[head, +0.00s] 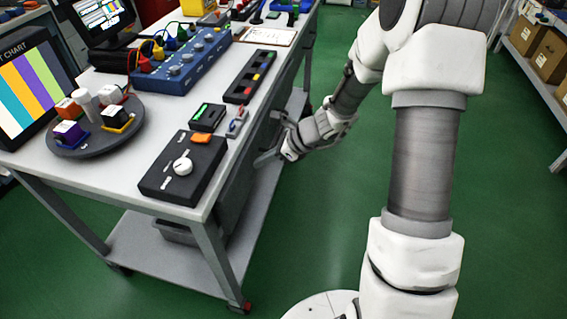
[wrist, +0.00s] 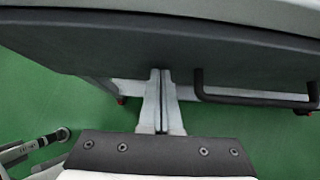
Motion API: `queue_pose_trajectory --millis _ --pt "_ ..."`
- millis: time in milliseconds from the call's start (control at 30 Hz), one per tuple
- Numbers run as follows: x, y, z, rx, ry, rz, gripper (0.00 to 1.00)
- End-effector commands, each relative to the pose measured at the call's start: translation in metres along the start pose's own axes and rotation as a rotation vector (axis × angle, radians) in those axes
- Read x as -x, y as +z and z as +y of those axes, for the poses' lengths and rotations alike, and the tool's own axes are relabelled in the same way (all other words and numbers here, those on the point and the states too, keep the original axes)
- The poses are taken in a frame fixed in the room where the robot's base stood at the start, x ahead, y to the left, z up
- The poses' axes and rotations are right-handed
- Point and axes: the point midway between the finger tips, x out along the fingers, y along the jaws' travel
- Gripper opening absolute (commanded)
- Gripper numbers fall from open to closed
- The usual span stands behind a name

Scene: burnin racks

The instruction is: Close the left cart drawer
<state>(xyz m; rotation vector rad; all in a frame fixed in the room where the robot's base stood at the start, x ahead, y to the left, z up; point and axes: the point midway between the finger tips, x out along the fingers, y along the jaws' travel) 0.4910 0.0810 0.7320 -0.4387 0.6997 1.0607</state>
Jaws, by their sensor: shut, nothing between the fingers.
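The cart (head: 130,196) has a white top and a grey lower shelf. A dark grey drawer front (head: 236,186) shows under its right edge in the head view. In the wrist view a dark panel (wrist: 90,45), which looks like a drawer front, spans the top, with a black bar handle (wrist: 255,99) at right. My gripper (head: 263,159) is beside the cart's right side. In the wrist view its fingers (wrist: 161,76) are together and empty, left of the handle, with tips at the panel's lower edge. I cannot tell whether they touch it, or how far the drawer stands out.
The cart top holds a black box with a white knob (head: 181,166), a round tray (head: 95,140), a blue device (head: 180,62) and a screen (head: 35,85). A shelf with cardboard boxes (head: 551,56) stands at right. Green floor (head: 310,220) is clear beside the cart.

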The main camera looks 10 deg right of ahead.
Motion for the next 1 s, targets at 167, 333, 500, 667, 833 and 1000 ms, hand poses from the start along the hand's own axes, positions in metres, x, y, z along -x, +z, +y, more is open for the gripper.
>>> queue_pose_trajectory --millis 167,333,500,667,833,1000 --pt "-0.011 0.011 0.000 0.001 0.001 -0.001 0.00" --pt "-0.015 0.015 0.000 0.001 0.001 -0.002 0.00" --pt "-0.015 0.017 0.001 0.003 0.003 -0.004 0.00" --pt "-0.016 0.018 0.001 0.005 0.005 -0.006 0.00" --pt "-0.015 0.017 0.001 0.005 0.006 -0.008 0.00" --pt "-0.008 0.011 -0.004 0.004 0.003 -0.005 0.00"
